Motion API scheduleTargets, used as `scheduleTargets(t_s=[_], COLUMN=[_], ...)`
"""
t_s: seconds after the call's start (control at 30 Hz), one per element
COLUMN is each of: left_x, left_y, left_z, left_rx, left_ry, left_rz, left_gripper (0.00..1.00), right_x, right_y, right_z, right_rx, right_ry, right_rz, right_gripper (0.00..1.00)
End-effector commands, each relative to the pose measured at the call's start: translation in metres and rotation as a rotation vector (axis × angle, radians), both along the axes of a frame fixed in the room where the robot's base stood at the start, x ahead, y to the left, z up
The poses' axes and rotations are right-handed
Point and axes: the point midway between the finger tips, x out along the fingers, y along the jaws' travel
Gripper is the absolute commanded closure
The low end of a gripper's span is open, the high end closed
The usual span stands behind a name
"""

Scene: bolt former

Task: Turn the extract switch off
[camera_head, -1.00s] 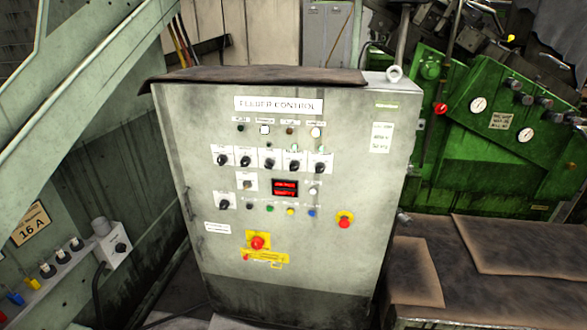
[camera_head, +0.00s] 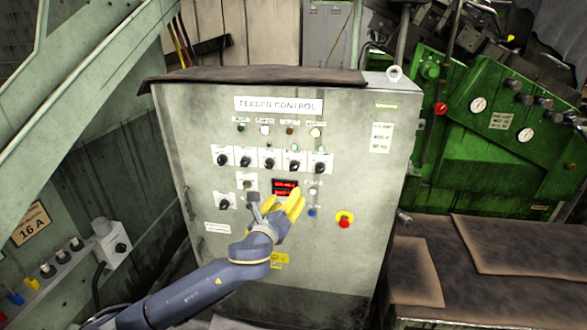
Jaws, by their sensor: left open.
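The feeder control cabinet (camera_head: 384,200) stands upright in the middle of the view. A row of black rotary switches runs across its upper front, from the leftmost switch (camera_head: 222,160) to the rightmost switch (camera_head: 319,168). Another black rotary switch (camera_head: 224,204) sits lower left. The labels are too small to read, so I cannot tell which is the extract switch. My left gripper (camera_head: 275,200) is open and empty in front of the panel, below the switch row, near the red display (camera_head: 285,186). It and its arm hide the lower buttons and part of the yellow plate. My right gripper is not in view.
A red emergency stop (camera_head: 344,222) on a yellow base sits right of the gripper. A green machine (camera_head: 480,165) and a brown-covered bench (camera_head: 510,243) stand to the right. A sloping pale beam (camera_head: 85,85) and a socket panel (camera_head: 60,265) are at the left.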

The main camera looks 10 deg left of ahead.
Motion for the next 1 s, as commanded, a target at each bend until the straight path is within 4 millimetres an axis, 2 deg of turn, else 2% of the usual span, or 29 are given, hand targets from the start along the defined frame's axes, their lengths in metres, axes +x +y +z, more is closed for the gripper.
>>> scheduleTargets(t_s=[0.03, 0.13, 0.3, 0.47, 0.67, 1.0], left_x=[-0.012, -0.025, -0.025, -0.023, -0.005, 0.056], left_y=[-0.004, -0.002, 0.011, 0.013, 0.012, 0.010], left_z=[0.009, 0.022, 0.023, 0.023, 0.023, 0.023], left_rx=[0.086, 0.246, 0.438, 0.505, 0.512, 0.510], left_ry=[-0.025, -0.062, -0.069, -0.070, -0.071, -0.070], left_rz=[0.001, 0.029, 0.083, 0.092, 0.091, 0.091], left_gripper=[0.48, 0.48, 0.48, 0.48, 0.48, 0.48], right_x=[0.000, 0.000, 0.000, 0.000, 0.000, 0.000], right_y=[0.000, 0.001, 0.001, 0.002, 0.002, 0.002], right_z=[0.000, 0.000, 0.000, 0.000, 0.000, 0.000], right_rx=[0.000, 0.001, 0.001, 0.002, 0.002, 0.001], right_ry=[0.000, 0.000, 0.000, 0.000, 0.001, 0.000], right_rz=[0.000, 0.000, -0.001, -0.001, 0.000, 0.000], right_gripper=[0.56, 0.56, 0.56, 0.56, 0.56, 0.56])
